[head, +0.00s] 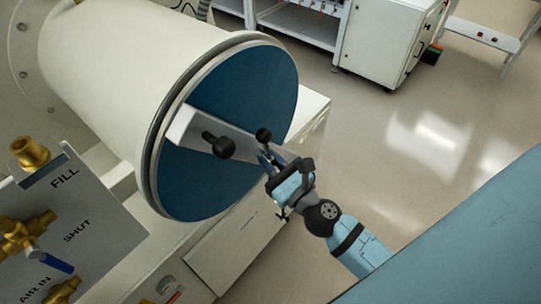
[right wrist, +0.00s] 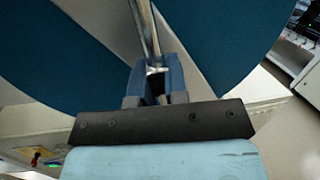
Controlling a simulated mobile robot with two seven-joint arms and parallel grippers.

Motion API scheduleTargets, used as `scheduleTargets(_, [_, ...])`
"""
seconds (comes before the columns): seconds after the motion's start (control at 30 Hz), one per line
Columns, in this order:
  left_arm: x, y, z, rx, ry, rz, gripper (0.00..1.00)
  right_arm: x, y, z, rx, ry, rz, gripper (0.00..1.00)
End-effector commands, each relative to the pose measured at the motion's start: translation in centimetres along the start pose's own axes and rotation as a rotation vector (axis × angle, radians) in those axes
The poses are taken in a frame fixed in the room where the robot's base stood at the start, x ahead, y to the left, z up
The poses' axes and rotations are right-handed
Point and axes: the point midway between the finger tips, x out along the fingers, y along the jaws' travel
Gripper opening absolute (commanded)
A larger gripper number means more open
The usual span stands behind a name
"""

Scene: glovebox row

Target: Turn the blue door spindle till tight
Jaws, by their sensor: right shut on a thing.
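The round blue door (head: 252,88) closes the end of a large white cylinder. A pale flat bar (head: 190,128) crosses it. The door spindle shows black knobs (head: 223,147) in front of this bar, with another black ball at the gripper. My right gripper (head: 268,156) is at the spindle handle, just below that ball. In the right wrist view, a metal rod (right wrist: 146,30) runs down from the top edge between the blue fingers (right wrist: 154,82), which are shut on it. The thread behind the bar is hidden. My left gripper is not in view.
A panel with brass valves (head: 30,236) marked FILL, SHUT and AIR IN stands at the lower left. A white cabinet (head: 385,40) and bench stand at the back. Open floor (head: 400,130) lies right of the door.

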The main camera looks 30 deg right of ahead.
Motion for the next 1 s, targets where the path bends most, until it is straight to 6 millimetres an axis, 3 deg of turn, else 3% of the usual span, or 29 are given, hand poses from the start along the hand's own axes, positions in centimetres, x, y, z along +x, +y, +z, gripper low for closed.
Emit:
scheduleTargets(0.37, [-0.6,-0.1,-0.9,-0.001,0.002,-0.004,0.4,1.0,0.1,-0.1,0.288,0.059,-0.028,0.0])
scheduleTargets(0.7, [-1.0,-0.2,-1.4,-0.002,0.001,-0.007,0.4,0.2,0.3,0.1,0.549,0.113,-0.06,0.0])
scheduleTargets(1.0, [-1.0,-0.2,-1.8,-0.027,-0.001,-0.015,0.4,-0.3,0.4,0.1,0.673,0.137,-0.074,0.0])
